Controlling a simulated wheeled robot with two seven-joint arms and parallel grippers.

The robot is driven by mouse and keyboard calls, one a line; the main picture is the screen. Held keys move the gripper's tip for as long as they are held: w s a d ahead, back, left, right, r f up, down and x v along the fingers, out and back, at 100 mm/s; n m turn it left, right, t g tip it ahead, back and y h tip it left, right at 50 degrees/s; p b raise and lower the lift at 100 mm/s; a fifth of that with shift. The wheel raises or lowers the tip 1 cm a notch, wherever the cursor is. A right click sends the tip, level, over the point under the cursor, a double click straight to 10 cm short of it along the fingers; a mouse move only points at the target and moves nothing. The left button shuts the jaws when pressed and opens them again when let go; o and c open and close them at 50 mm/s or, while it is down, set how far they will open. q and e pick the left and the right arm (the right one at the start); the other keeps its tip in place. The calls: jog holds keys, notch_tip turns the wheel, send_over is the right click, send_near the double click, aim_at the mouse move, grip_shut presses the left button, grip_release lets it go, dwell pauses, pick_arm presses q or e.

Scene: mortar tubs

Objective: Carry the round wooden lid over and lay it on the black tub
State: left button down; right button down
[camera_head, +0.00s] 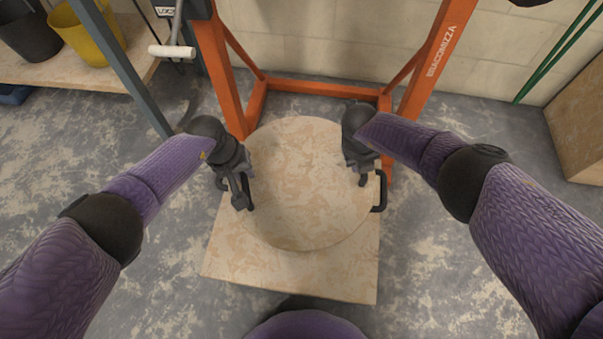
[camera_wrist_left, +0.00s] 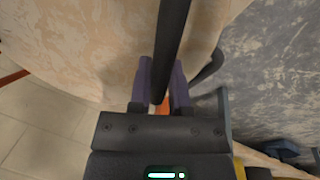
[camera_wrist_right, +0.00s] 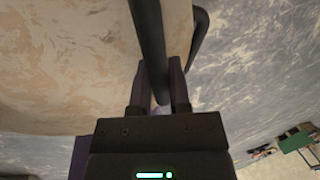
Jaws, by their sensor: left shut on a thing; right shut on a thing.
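The round wooden lid (camera_head: 300,185) is in front of me in the head view, over a square wooden board (camera_head: 290,275). I cannot tell whether it touches the board. It has dark handles at its left and right edges. My left gripper (camera_head: 241,192) is shut on the left handle, whose dark bar (camera_wrist_left: 168,45) runs between the fingers in the left wrist view. My right gripper (camera_head: 364,172) is shut on the right handle (camera_head: 382,190), also seen in the right wrist view (camera_wrist_right: 149,40). A black tub (camera_head: 30,38) stands at the far upper left, partly cut off.
A yellow tub (camera_head: 88,38) stands beside the black tub on a wooden surface (camera_head: 95,75). An orange metal frame (camera_head: 213,70) stands just behind the lid, against the block wall. A wooden box (camera_head: 580,125) is at the right edge. The grey floor (camera_head: 440,260) is clear on both sides.

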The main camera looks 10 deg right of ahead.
pick_arm(q)
jog(key=shift+a+f, duration=0.1)
jog(key=shift+f, duration=0.35)
pick_arm(e)
jog(key=shift+d+f, duration=0.15)
jog(key=shift+f, duration=0.25)
pick_arm(q)
jog(key=c, duration=0.6)
grip_release()
pick_arm(e)
jog(key=c, duration=0.6)
grip_release()
jog(key=shift+w+a+r, duration=0.1)
jog(key=shift+a+r, duration=0.1)
pick_arm(q)
jog(key=v, duration=1.2)
pick_arm(e)
jog(key=v, duration=1.1)
jog(key=shift+r, duration=0.25)
